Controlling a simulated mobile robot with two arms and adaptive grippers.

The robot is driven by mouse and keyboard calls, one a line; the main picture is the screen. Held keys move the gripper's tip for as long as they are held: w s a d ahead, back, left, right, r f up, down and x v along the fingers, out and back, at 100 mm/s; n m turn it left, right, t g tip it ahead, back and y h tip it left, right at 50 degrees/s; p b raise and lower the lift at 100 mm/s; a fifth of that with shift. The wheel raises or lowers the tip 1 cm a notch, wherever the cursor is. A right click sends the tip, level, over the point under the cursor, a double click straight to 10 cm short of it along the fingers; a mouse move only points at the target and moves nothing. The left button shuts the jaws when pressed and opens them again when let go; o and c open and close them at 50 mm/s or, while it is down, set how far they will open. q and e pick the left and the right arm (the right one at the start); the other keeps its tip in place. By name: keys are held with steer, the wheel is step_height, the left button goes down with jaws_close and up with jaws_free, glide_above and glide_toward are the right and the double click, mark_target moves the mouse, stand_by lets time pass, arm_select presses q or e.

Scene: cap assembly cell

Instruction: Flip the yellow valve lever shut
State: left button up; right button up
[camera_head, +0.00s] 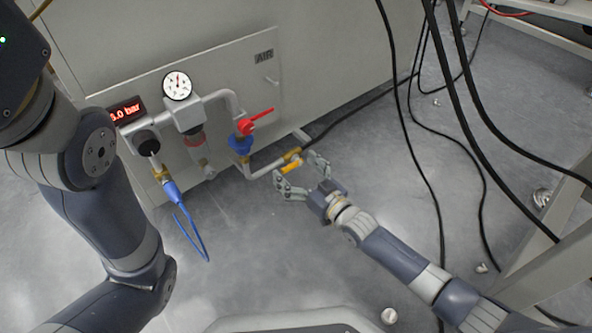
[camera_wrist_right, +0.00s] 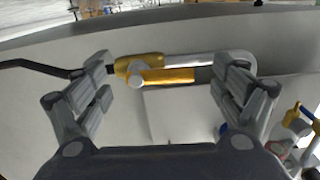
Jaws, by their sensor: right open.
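The yellow valve lever (camera_head: 292,167) sits on a brass valve (camera_head: 292,154) at the end of a grey pipe, low on the AIR panel. My right gripper (camera_head: 304,175) is open, with its fingers on either side of the lever. In the right wrist view the lever (camera_wrist_right: 168,76) lies between the spread fingers of my right gripper (camera_wrist_right: 160,92), in line with the pipe (camera_wrist_right: 215,60). I cannot tell whether a finger touches it. My left arm shows at the left, but its gripper is not in view.
A red lever (camera_head: 256,117) on a blue valve, a dial gauge (camera_head: 177,86) and a red digital display (camera_head: 125,108) are on the panel (camera_head: 255,80). Black cables (camera_head: 425,170) hang at the right. A blue hose (camera_head: 190,225) hangs at the left. The floor in front is mostly clear.

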steer(key=c, duration=1.1)
steer(key=shift+r, duration=0.15)
steer(key=shift+w+r+m+p, duration=0.1)
steer(key=shift+r+m+p, duration=0.1)
steer(key=shift+m+p, duration=0.4)
steer(key=shift+r+m+p, duration=0.15)
steer(key=shift+m+p, duration=0.25)
steer(key=shift+m, duration=0.3)
steer(key=shift+d+r+m+p, duration=0.15)
steer(key=shift+m+p, duration=0.3)
steer(key=shift+m, duration=0.65)
steer(key=shift+w+d+r+m, duration=0.1)
steer(key=shift+w+r+m, duration=0.05)
steer(key=shift+m, duration=0.95)
steer(key=o, duration=1.1)
